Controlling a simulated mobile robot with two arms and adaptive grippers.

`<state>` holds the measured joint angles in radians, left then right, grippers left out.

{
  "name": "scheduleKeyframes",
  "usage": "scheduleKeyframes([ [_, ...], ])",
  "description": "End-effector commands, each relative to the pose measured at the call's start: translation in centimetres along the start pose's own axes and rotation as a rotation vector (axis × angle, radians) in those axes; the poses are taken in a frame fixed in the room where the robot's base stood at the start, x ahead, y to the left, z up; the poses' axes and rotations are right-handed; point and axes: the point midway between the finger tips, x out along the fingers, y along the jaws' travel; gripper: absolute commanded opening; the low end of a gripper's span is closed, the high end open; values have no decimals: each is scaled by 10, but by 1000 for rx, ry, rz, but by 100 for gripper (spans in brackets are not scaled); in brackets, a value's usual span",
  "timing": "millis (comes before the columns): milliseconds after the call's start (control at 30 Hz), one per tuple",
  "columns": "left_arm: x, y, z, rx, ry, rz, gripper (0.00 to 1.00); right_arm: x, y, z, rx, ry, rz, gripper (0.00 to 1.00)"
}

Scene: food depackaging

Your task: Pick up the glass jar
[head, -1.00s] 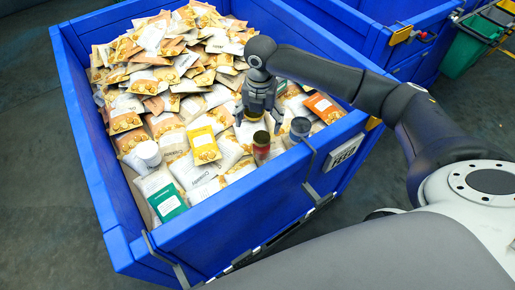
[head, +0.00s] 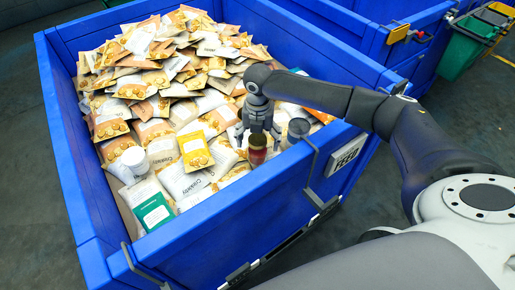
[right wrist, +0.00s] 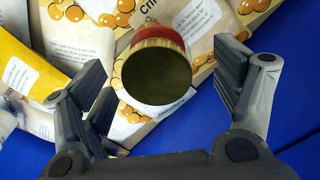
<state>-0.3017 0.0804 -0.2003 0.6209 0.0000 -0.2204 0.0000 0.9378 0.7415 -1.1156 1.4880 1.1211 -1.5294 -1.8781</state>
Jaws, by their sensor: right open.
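A jar (head: 257,153) with a red body and a dark, gold-edged lid stands among the food packets near the bin's front wall. In the right wrist view the jar's round lid (right wrist: 157,75) faces the camera and sits between the finger pads, with gaps on both sides. My right gripper (head: 258,133) is open, pointing down just over the jar and apart from it. The open fingers also show in the right wrist view (right wrist: 163,92). The jar's lower part is hidden by its lid in that view. My left gripper is not in view.
A grey-lidded jar (head: 298,130) stands close to the right of the red jar. The blue bin's front wall (head: 215,221) rises close by. Several packets (head: 195,150) surround the jar.

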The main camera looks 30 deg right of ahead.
Motion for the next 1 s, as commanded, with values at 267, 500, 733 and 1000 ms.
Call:
scheduleKeyframes([
  [267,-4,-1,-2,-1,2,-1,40,39,2,3,1,1,-2,85],
  [500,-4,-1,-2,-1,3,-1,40,50,2,3,-1,0,-1,85],
  [733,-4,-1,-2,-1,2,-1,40,49,2,3,0,0,-1,70],
  [1000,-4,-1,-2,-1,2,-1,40,49,2,3,0,0,-1,35],
])
